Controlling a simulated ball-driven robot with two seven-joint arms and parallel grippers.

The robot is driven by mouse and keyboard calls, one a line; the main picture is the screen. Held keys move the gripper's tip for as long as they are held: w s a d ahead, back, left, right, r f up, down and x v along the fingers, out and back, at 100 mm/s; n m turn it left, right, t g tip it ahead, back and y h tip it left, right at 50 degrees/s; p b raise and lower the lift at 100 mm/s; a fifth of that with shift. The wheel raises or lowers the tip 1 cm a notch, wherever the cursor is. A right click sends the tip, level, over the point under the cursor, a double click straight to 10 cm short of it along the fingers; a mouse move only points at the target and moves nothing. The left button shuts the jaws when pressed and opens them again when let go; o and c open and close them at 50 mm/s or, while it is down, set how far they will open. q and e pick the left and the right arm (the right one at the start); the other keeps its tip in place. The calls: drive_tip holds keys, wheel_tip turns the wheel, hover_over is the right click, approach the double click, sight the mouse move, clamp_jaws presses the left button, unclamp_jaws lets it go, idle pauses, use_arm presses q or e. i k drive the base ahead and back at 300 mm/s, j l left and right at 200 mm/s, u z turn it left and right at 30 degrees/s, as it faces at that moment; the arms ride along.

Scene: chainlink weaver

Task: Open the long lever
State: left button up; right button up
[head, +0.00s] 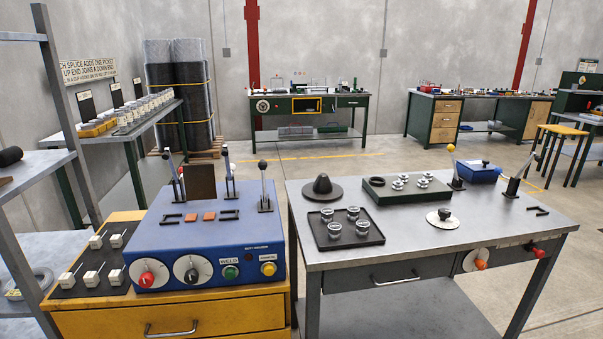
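Several levers are in view, and I cannot tell for sure which one is the long lever. On the blue machine (212,249) a black-knobbed lever (264,187) stands upright at the right rear. Two more levers, a left one (176,178) and a middle one (229,173), stand at its back. A dark lever (522,172) leans up to the right near the table's right rear. Neither of my grippers is in view.
The table holds a dark tray (347,242) with several jars, a dark dome (322,187), a green block (407,191) and a white dial (438,218). A yellow drawer cabinet (175,317) stands under the blue machine. Open floor lies behind.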

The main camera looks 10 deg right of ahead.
sight(450, 148)
drive_tip(key=i+l+u, duration=0.1)
drive_tip(key=l, duration=0.7)
drive_tip(key=i+l+u, duration=0.15)
drive_tip(key=l, duration=0.65)
drive_tip(key=l+u, duration=0.1)
drive_tip(key=l, duration=0.7)
drive_tip(key=l+u, duration=0.15)
drive_tip(key=l, duration=0.65)
drive_tip(key=l+u, duration=0.1)
drive_tip(key=l, duration=0.75)
drive_tip(key=k+l+u, duration=0.15)
drive_tip(key=l, duration=0.65)
drive_tip(key=k+l+u, duration=0.1)
drive_tip(key=l, duration=0.7)
